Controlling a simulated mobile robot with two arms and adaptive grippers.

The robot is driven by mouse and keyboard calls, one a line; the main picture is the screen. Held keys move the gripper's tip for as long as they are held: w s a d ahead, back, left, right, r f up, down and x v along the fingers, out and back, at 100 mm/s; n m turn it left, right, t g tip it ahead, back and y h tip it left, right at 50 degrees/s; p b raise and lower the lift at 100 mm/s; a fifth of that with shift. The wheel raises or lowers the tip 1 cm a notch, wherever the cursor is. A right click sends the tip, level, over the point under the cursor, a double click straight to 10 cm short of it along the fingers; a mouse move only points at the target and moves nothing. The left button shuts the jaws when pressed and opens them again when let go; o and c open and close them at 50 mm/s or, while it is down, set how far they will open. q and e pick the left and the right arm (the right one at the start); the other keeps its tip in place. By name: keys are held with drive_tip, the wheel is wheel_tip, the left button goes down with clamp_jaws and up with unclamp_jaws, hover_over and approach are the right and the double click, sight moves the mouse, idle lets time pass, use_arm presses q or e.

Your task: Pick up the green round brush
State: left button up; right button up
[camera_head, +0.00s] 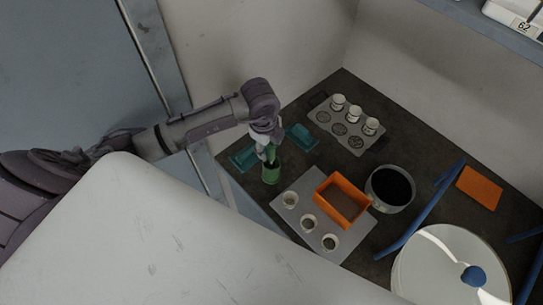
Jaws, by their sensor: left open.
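The green round brush (271,174) stands near the left edge of the dark bench top, with a dark green round body and a lighter green upper part. My left gripper (267,148) reaches in from the left and points down over the brush's upper part. Its fingers are open around or just beside that part; I cannot tell if they touch it. The gripper hides some of the brush's top. My right gripper is not in view.
Teal pieces (301,137) lie beside the brush. A grey plate (287,215) with several small cups, an orange tray (341,200), a black-filled bowl (390,188) and a rack (345,133) with white-capped jars stand close by. A large white disc (440,262) and blue bars (425,215) are at right.

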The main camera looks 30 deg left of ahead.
use_arm(q)
clamp_jaws()
idle(0.3)
